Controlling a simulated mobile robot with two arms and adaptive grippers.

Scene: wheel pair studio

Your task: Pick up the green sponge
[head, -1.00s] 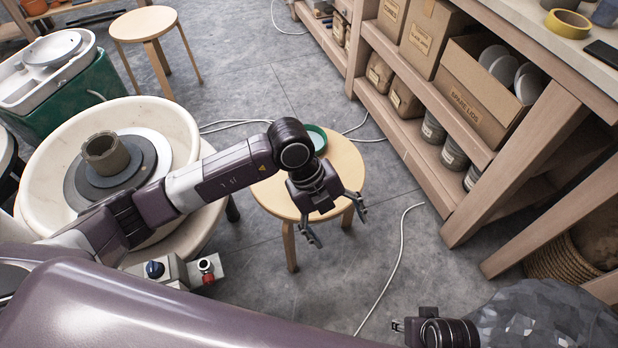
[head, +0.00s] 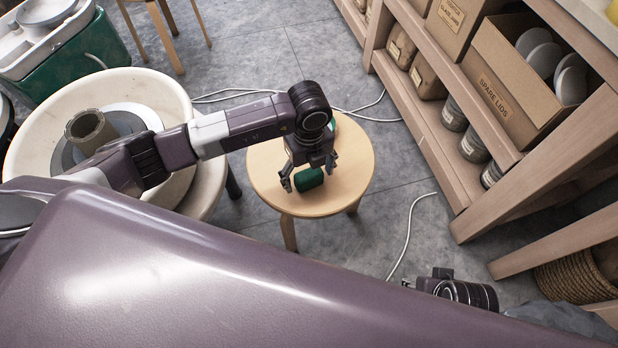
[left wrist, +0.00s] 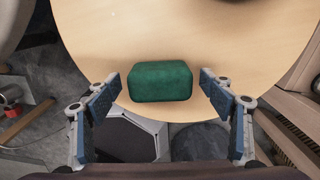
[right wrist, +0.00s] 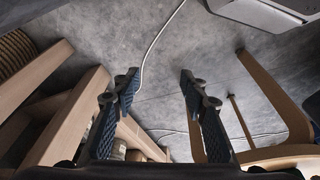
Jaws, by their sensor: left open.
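The green sponge (head: 308,181) is a dark green rounded block on the round wooden stool (head: 270,160). It also shows whole in the left wrist view (left wrist: 160,82), near the stool's edge. My left gripper (head: 309,176) is open above the stool, with one finger on each side of the sponge. In the left wrist view a gap shows between the sponge and each finger. My right gripper (right wrist: 160,80) is open and empty, well away from the stool, over the grey floor. In the head view only part of it shows at the lower right.
A teal dish (head: 332,125) stands on the stool, mostly hidden behind my left arm. A pottery wheel basin (head: 30,140) with a clay pot (head: 90,131) is at left. Wooden shelving (head: 440,125) with boxes stands at right. A white cable (head: 407,240) lies on the floor.

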